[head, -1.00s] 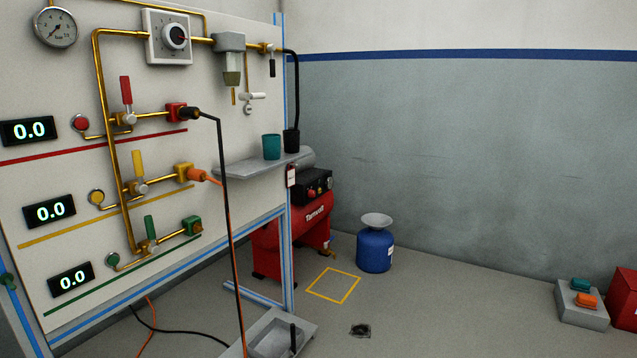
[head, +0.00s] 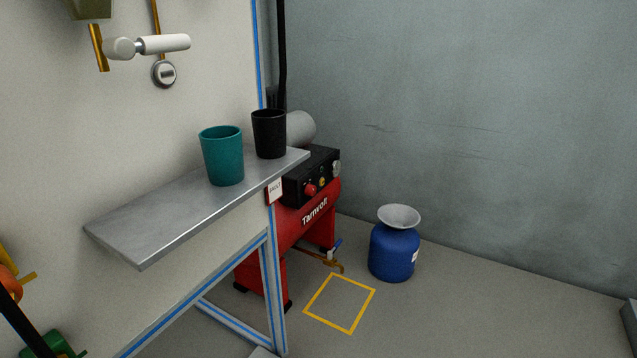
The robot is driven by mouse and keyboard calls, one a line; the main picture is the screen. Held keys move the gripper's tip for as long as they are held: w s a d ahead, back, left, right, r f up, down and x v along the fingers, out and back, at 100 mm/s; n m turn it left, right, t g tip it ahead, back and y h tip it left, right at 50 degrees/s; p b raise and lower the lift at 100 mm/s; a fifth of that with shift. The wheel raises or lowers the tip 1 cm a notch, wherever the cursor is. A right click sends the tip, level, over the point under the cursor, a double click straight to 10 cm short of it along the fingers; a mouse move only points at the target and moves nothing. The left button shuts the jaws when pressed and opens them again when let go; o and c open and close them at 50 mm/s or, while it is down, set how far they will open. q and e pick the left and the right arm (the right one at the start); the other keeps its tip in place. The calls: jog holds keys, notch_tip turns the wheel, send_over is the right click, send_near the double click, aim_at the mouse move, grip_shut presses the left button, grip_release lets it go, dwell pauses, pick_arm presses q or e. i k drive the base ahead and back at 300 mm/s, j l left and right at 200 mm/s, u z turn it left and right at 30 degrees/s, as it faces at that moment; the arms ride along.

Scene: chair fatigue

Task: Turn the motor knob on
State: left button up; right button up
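The red compressor (head: 312,218) marked "Tarnvolt" stands on the floor behind the end of the panel frame. Its black control box (head: 296,190) carries a red knob (head: 310,190), a small yellowish part beside it and a round gauge (head: 337,168) at the right end. Which of these is the motor knob, and its setting, I cannot tell at this size. The shelf and a small tag (head: 274,191) stand in front of part of the compressor. Neither of my grippers is in view.
A grey shelf (head: 150,222) juts from the panel, holding a teal cup (head: 223,160) and a black cup (head: 268,135). A blue canister (head: 393,252) with a funnel (head: 399,216) stands right of the compressor.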

aim_at(309, 190)
jog(key=i+l+u, duration=0.2)
jog(key=u, duration=0.25)
jog(key=i+l+u, duration=0.15)
jog(key=u, duration=0.3)
jog(key=i+l+u, duration=0.15)
jog(key=l, duration=0.35)
jog(key=i+l+u, duration=0.1)
jog(key=l, duration=0.4)
jog(key=i+l+u, duration=0.15)
jog(key=l, duration=0.4)
jog(key=i+l+u, duration=0.15)
jog(key=l, duration=0.4)
